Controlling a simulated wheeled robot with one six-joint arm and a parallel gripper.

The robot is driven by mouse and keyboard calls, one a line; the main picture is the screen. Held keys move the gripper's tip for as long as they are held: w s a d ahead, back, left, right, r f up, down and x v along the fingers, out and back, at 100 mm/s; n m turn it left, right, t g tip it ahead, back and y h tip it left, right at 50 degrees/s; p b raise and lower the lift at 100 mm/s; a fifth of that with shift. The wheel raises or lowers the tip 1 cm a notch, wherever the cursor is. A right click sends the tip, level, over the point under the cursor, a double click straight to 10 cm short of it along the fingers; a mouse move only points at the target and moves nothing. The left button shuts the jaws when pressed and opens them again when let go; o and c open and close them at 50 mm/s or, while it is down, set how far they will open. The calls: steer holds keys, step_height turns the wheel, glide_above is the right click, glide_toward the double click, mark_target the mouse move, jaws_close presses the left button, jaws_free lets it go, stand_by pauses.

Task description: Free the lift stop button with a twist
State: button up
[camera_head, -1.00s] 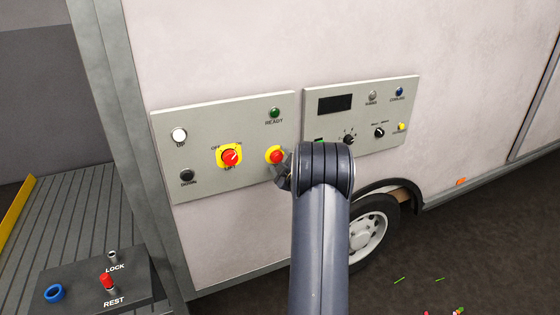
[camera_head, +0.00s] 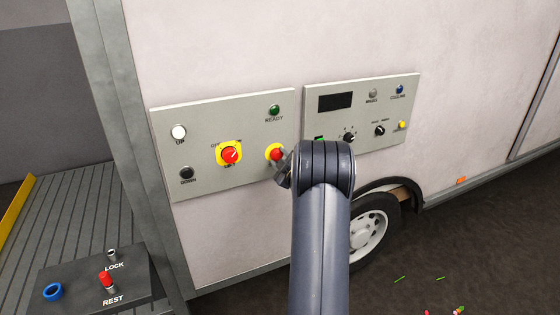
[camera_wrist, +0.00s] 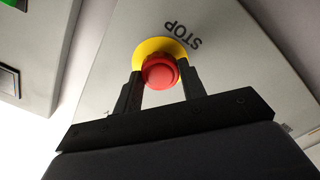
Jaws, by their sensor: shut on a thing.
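The lift stop button is a red mushroom head (camera_head: 277,153) on a yellow disc, at the right side of the left grey panel (camera_head: 215,185). In the wrist view the red stop button (camera_wrist: 160,71) sits below the word STOP. My gripper (camera_wrist: 161,78) has one black finger on each side of the red head and is shut on it. In the head view my arm hides the gripper's fingers and part of the area right of the button.
The left panel also has a red and yellow rotary switch (camera_head: 230,154), a white UP button (camera_head: 179,132), a black DOWN button (camera_head: 187,173) and a green READY lamp (camera_head: 274,110). A second panel (camera_head: 400,130) is to the right. A dark box (camera_head: 75,285) stands at lower left.

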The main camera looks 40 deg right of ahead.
steer(key=m+b, duration=0.1)
steer(key=m, duration=0.2)
steer(key=shift+f, duration=0.1)
steer(key=shift+m+b, duration=0.4)
steer(key=shift+m, duration=1.5)
steer(key=o, duration=1)
steer(key=b+v, duration=0.2)
steer(key=v, duration=0.8)
steer(key=shift+s+b, duration=0.4)
